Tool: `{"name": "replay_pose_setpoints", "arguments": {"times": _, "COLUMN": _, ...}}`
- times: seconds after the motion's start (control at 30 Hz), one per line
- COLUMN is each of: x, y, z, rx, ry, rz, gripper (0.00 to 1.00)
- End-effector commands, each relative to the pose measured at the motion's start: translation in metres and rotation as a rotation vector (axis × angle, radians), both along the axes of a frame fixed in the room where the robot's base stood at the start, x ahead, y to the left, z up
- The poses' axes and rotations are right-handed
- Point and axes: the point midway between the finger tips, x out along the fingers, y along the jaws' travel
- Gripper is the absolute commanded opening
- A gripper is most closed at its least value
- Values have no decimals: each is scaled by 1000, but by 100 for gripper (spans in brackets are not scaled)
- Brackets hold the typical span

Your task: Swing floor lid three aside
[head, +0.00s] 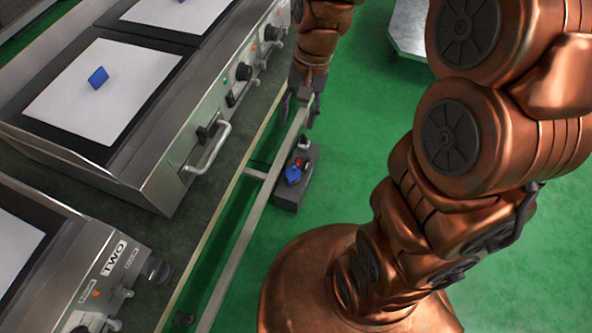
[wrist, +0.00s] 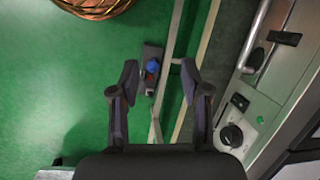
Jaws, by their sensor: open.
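I read no "three" mark on the floor, so I cannot tell which part is floor lid three. A long pale bar (head: 238,246) runs along a narrow green floor channel beside the cookers; it also shows in the wrist view (wrist: 171,45). A second pale edge strip (wrist: 206,42) runs nearly parallel to it. My gripper (head: 301,112) is open above the upper part of the bar. In the wrist view, the fingers of my gripper (wrist: 159,78) are spread and the bar passes between them. I cannot tell whether they touch it.
A low grey block (head: 290,196) with a blue knob (head: 293,175) and red part stands beside the bar. A steel cooker (head: 150,183) with a protruding handle (head: 210,152) stands left. Green floor (head: 375,125) is open to the right.

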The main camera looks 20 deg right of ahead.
Motion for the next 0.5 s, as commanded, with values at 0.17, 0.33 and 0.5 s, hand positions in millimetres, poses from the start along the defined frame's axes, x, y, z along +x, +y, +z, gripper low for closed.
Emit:
{"name": "replay_pose_setpoints", "arguments": {"times": 0.17, "x": 45, "y": 4, "z": -66, "rx": 33, "ry": 31, "rz": -113, "gripper": 47}}
{"name": "replay_pose_setpoints", "arguments": {"times": 0.33, "x": 86, "y": 3, "z": -122, "rx": 56, "ry": 54, "rz": -229, "gripper": 47}}
{"name": "replay_pose_setpoints", "arguments": {"times": 0.5, "x": 122, "y": -2, "z": -185, "rx": 72, "ry": 87, "rz": -352, "gripper": 47}}
